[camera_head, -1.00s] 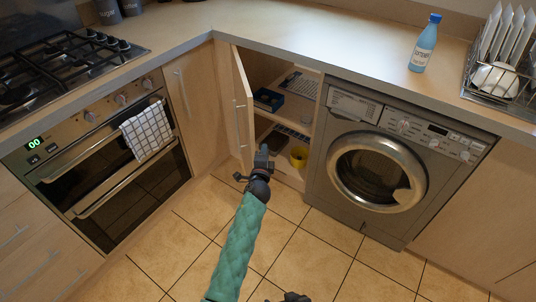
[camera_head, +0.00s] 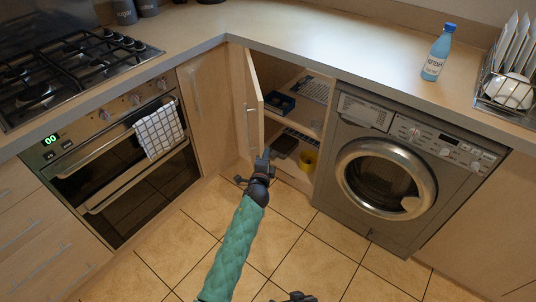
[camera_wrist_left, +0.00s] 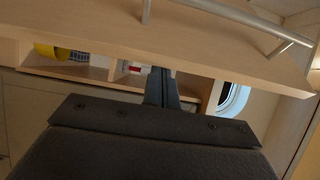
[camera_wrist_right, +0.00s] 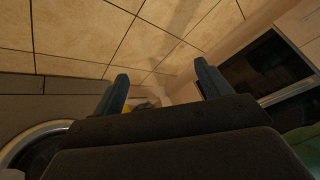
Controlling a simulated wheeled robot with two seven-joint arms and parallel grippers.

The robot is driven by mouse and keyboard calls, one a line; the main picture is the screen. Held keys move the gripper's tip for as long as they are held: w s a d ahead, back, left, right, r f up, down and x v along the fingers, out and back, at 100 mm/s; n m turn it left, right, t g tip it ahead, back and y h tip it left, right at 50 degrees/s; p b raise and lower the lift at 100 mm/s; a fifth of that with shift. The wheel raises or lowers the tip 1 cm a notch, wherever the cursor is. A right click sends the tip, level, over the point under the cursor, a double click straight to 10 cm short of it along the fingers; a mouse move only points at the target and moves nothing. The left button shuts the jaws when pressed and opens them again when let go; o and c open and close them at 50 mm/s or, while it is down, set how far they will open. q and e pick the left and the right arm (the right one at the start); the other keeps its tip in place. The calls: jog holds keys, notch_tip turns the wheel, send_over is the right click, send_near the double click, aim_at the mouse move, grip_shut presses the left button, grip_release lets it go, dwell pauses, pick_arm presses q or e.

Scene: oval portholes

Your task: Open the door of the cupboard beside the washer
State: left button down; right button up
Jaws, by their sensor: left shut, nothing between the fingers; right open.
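The cupboard door (camera_head: 255,95) left of the washer (camera_head: 350,205) stands partly open, swung out on its left side, with a bar handle (camera_head: 250,120) on its outer face. Shelves (camera_head: 300,120) show through the gap. My left gripper (camera_head: 265,158) is shut and empty, low in front of the opening by the door's free edge; contact cannot be told. In the left wrist view, the door (camera_wrist_left: 200,45) and its handle (camera_wrist_left: 225,10) cross above the shut fingers (camera_wrist_left: 162,85). My right gripper (camera_wrist_right: 163,85) is open and empty, low over the floor; the head view shows only a bit of it (camera_head: 295,297).
The oven (camera_head: 130,165) with a checked towel (camera_head: 158,130) stands to the left. A blue bottle (camera_head: 437,55) and dish rack (camera_head: 508,90) are on the counter (camera_head: 330,60). The tiled floor (camera_head: 300,250) is clear.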

pick_arm(q)
jog(key=w+a+m+g+h+p, duration=0.1)
jog(key=a+m+g+h+p, duration=0.2)
jog(key=a, duration=2.3)
jog(key=m+h+p, duration=0.1)
jog(key=m+h, duration=0.1)
jog(key=h, duration=0.2)
jog(key=shift+w+a+h, duration=0.2)
jog(key=shift+a+h, duration=0.1)
jog(key=shift+a, duration=0.05)
pick_arm(e)
notch_tip(320, 180, up, 16)
jog(key=s+d+g, duration=0.1)
jog(key=d, duration=0.1)
jog(key=shift+s+d+g, duration=0.25)
jog(key=shift+g, duration=0.15)
jog(key=shift+s, duration=0.25)
